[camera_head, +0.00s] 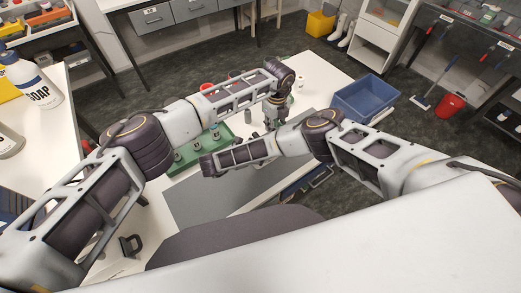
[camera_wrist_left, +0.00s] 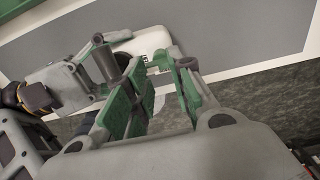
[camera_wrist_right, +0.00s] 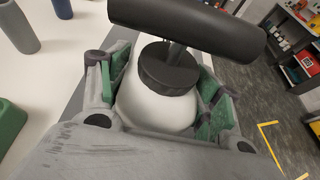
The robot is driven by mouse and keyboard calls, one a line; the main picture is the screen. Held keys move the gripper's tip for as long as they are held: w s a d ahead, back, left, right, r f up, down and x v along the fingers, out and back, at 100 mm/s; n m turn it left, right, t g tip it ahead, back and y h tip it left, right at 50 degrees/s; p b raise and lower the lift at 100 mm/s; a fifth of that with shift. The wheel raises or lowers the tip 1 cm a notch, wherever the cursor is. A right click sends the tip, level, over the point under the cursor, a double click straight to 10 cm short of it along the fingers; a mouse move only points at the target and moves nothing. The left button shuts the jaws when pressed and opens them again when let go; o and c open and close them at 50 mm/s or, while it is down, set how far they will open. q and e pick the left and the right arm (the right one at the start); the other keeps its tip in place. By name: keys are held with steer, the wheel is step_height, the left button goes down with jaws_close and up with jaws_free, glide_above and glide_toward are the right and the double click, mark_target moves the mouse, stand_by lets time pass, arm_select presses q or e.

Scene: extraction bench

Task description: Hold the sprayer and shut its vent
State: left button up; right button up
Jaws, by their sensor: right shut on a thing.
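The sprayer shows in the right wrist view as a rounded white bottle (camera_wrist_right: 158,108) with a black ribbed collar and a wide black head. My right gripper (camera_wrist_right: 160,88) is shut on it, with green pads on both sides of the white body. My left gripper (camera_head: 277,115) points down near the middle of the bench. In the left wrist view its green-padded fingers (camera_wrist_left: 157,75) are apart, with nothing held between them. A white body, apparently the sprayer, shows partly beyond the fingers. I cannot make out the vent.
A green tray (camera_head: 183,167) with small items lies on the bench left of my right wrist. A blue bin (camera_head: 365,97) is at the right. A soap bottle (camera_head: 33,82) stands on the left table. A grey mat (camera_head: 190,205) covers the near bench.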

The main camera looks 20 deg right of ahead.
arm_select(q)
steer(key=shift+m, duration=0.5)
steer(key=shift+m, duration=8.7)
steer(key=shift+f, duration=2.55)
